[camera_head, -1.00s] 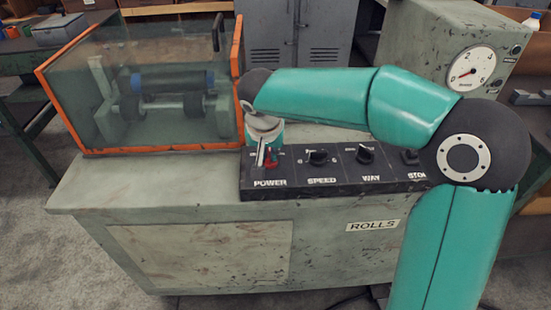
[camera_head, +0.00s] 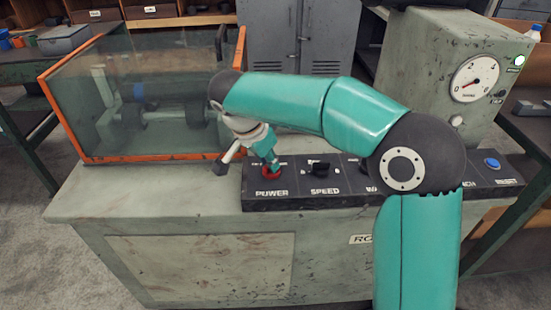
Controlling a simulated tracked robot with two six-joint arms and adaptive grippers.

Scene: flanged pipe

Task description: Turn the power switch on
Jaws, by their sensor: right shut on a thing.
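The power switch (camera_head: 271,172) is a red knob above the POWER label, at the left end of the black control panel (camera_head: 385,196). My right gripper (camera_head: 250,166) is at this switch, coming in from above and tilted. It is shut on the switch, though the contact is partly hidden by its teal and pale parts. A pale finger with a dark end sticks out to the left. A round lamp (camera_head: 519,60) on the grey gauge box glows whitish green. My left gripper is out of view.
An orange-framed glass guard (camera_head: 150,100) covers the rollers at the left. The SPEED knob (camera_head: 319,168) stands just right of the switch. My right arm hides the panel's middle. A blue button (camera_head: 491,163) is at the far right. The front left counter (camera_head: 140,200) is bare.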

